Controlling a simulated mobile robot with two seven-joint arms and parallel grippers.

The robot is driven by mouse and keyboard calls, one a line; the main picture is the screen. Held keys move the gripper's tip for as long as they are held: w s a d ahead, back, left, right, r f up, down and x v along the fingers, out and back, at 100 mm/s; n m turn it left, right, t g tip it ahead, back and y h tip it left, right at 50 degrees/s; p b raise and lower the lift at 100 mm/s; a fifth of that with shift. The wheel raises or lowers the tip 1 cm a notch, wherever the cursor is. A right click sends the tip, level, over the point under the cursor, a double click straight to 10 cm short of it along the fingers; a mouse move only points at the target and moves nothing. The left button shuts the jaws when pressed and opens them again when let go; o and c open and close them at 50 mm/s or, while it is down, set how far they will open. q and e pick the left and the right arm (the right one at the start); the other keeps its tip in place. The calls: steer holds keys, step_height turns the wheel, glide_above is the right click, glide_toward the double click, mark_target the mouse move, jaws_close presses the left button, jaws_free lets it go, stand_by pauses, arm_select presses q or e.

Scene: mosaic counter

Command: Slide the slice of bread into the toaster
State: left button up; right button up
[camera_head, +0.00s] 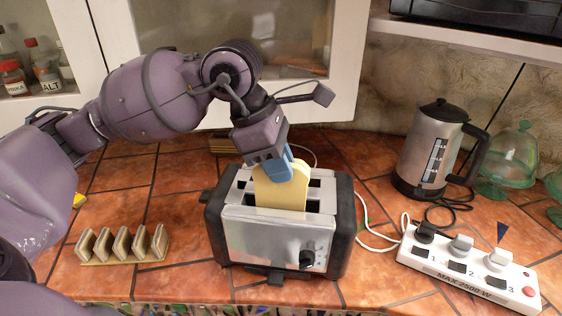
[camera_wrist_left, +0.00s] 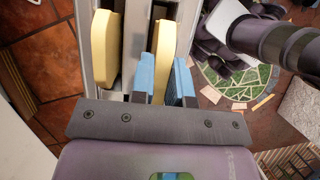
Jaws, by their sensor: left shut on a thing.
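The toaster (camera_head: 262,234) is silver with black ends and stands on the tiled counter; its top also shows in the left wrist view (camera_wrist_left: 136,40). My left gripper (camera_head: 279,166), with blue fingertips, is shut on the pale yellow slice of bread (camera_head: 282,194). The slice stands upright, its lower edge at the front slot; how deep it sits I cannot tell. In the left wrist view the slice (camera_wrist_left: 173,42) lies between the blue fingers (camera_wrist_left: 163,80). A second yellow slice-like piece (camera_wrist_left: 104,48) stands beside it, over the other slot. My right gripper is not in view.
A kettle (camera_head: 432,150), green glassware (camera_head: 512,160) and a white power strip (camera_head: 470,268) are to the right. A white cable (camera_head: 372,240) runs beside the toaster.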

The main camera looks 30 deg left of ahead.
arm_select(q)
steer(key=shift+f, duration=0.35)
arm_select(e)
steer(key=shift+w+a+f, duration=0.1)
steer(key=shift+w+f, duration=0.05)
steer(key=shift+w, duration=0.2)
arm_select(q)
steer(key=o, duration=0.4)
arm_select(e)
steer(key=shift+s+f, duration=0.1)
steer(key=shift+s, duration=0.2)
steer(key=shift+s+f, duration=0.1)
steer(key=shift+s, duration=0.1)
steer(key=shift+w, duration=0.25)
arm_select(q)
steer(key=o, duration=0.6)
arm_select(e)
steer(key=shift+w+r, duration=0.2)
